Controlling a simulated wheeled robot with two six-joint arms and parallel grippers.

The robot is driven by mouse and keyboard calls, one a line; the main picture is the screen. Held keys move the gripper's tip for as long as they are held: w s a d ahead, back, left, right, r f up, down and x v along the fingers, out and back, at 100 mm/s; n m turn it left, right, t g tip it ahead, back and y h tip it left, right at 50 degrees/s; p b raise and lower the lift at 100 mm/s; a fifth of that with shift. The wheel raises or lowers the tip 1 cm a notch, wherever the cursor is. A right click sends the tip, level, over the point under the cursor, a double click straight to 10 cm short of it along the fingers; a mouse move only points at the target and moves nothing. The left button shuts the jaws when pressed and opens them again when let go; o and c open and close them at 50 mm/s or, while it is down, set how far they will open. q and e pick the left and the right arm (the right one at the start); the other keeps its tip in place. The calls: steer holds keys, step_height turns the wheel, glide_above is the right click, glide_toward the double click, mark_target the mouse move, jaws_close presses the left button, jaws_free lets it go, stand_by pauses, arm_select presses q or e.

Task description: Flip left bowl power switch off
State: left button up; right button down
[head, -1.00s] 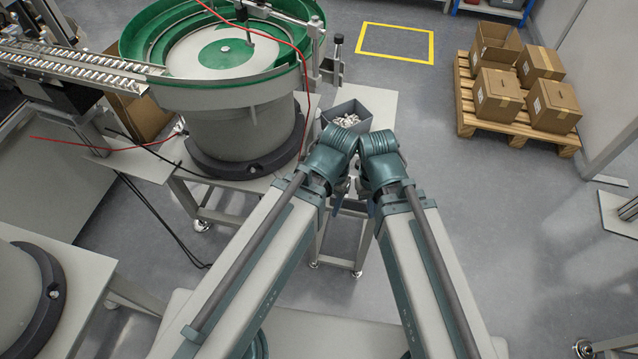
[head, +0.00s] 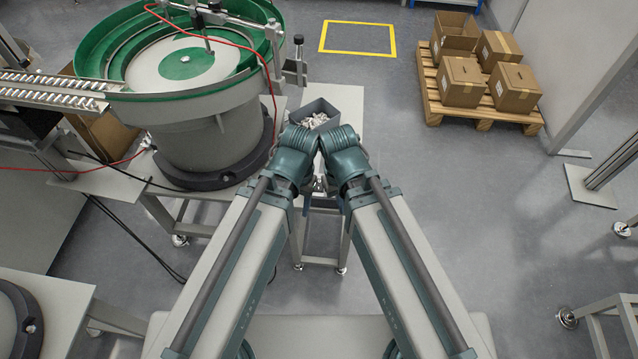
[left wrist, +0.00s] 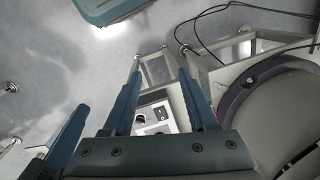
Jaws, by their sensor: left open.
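In the left wrist view my left gripper (left wrist: 160,72) is open, with blue fingers spread and nothing between them. Beyond and between the fingers, a pale control box (left wrist: 155,115) shows a dark round knob and a small black switch (left wrist: 160,114); its position is too small to tell. The fingers appear apart from it. In the head view a green bowl feeder (head: 185,62) stands at the upper left. My arms meet at the centre, and both grippers are mostly hidden below the wrists. A further blue finger-like part shows at the lower left of the wrist view.
A grey bin (head: 318,112) of small white parts stands on a table just beyond my wrists. Part of another feeder (head: 15,325) is at the lower left. A pallet (head: 440,108) with several cardboard boxes is at the upper right. The floor between is clear.

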arm_select(q)
steer(key=shift+w+a, duration=0.2)
steer(key=shift+c, duration=1.2)
steer(key=w+a, duration=0.1)
steer(key=w+a+n, duration=0.2)
steer(key=a, duration=0.1)
steer(key=shift+a+h, duration=0.1)
steer(key=shift+h, duration=0.2)
jaws_close()
steer(key=w+a+n+t, duration=0.1)
steer(key=w+a+n, duration=0.2)
steer(key=w+n, duration=0.1)
steer(key=w+d+n, duration=0.9)
steer(key=d+n, duration=0.4)
steer(key=n, duration=0.1)
steer(key=shift+w+d+n+t+h, duration=0.3)
steer(key=shift+d+h, duration=0.1)
